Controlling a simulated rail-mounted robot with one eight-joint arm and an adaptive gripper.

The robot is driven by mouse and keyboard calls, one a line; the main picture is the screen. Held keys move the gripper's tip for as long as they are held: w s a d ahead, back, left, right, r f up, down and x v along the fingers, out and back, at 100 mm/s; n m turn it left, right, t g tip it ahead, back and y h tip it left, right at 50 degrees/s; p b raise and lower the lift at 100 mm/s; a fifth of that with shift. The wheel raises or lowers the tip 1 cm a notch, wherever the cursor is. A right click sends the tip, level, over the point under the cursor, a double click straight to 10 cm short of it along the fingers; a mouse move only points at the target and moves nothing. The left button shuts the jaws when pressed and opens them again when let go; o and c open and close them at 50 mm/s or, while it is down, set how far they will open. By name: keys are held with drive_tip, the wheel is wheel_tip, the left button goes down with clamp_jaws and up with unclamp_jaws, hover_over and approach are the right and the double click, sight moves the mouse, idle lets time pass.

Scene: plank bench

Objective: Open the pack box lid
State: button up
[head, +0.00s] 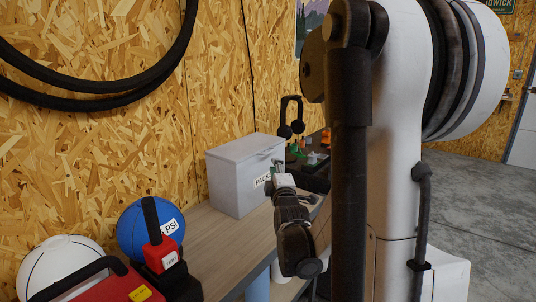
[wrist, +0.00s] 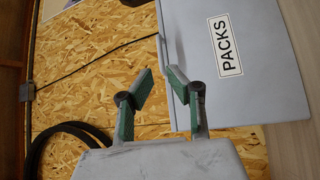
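The pack box (head: 232,182) is a light grey box on the bench against the wall, with its lid (head: 245,147) closed on top. In the wrist view the box (wrist: 265,95) fills the upper right, turned sideways, with a white PACKS label (wrist: 229,45) on its front. My gripper (head: 278,168) is at the box's front right in the head view. In the wrist view my gripper (wrist: 162,70) has its fingertips apart with nothing between them. The right fingertip overlaps the lid's edge in the picture; whether they touch cannot be told.
A blue ball (head: 140,235), a white ball (head: 62,262) and a red case (head: 100,285) are at the near left. Small items (head: 312,150) stand beyond the box. The bench top (head: 225,240) in front of the box is mostly clear. My arm hides the right part.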

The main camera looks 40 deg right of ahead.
sight(271, 152)
drive_tip(key=x, duration=1)
drive_tip(key=shift+c, duration=0.2)
clamp_jaws()
